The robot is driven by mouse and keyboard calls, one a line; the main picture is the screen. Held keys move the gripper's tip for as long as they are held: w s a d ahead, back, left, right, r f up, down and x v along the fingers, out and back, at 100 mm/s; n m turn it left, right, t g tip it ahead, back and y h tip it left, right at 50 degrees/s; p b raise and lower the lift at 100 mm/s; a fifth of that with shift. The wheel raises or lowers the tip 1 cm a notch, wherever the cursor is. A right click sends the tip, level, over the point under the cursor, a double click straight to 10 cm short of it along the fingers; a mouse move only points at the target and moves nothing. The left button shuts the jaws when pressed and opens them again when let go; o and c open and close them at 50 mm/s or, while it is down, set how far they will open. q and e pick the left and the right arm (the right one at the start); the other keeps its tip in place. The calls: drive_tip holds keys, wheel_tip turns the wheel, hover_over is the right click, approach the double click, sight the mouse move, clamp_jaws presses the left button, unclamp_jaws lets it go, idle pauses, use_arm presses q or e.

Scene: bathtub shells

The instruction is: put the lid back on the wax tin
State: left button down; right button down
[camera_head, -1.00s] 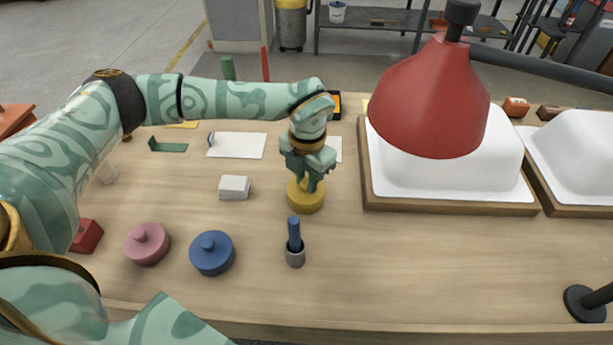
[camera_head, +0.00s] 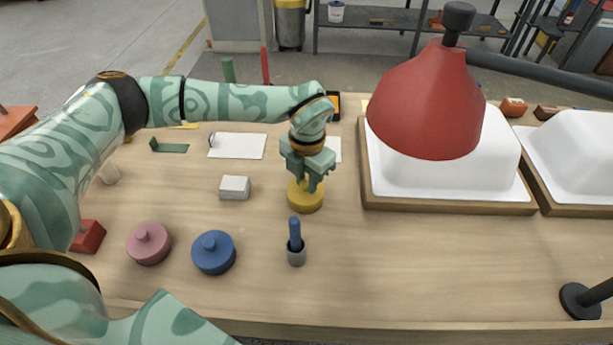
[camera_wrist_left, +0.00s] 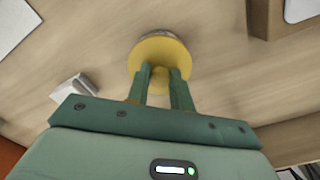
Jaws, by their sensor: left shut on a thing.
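My left gripper (camera_head: 312,182) points down and is shut on the small knob of the round yellow lid (camera_head: 305,198). In the left wrist view the yellow lid (camera_wrist_left: 160,55) lies beyond the two fingers (camera_wrist_left: 161,75), with its knob between them. A thin greyish rim (camera_wrist_left: 157,35) shows past the lid's far edge; it may be the wax tin beneath. The lid hides most of what is under it, and I cannot tell whether it sits fully down. My right gripper is not in view.
A pink lidded tin (camera_head: 148,244), a blue one (camera_head: 213,252) and a grey cup with a blue handle (camera_head: 296,250) stand in front. A white block (camera_head: 235,187) is left. A red lamp (camera_head: 425,105) overhangs a wood-framed white shell (camera_head: 500,170) at right.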

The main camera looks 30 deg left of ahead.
use_arm(q)
drive_tip(key=shift+p, duration=0.35)
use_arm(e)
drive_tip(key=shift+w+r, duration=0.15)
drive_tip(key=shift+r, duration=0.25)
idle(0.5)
use_arm(q)
drive_tip(key=c, duration=0.7)
unclamp_jaws()
drive_tip(key=shift+o, duration=0.2)
wheel_tip(320, 180, up, 7)
drive_tip(key=p, duration=0.6)
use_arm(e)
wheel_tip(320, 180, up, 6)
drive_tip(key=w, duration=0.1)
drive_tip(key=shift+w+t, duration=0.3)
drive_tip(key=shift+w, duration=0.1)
use_arm(q)
drive_tip(key=shift+f, duration=0.1)
drive_tip(key=shift+c, duration=0.3)
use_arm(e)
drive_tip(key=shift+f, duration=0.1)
use_arm(q)
clamp_jaws()
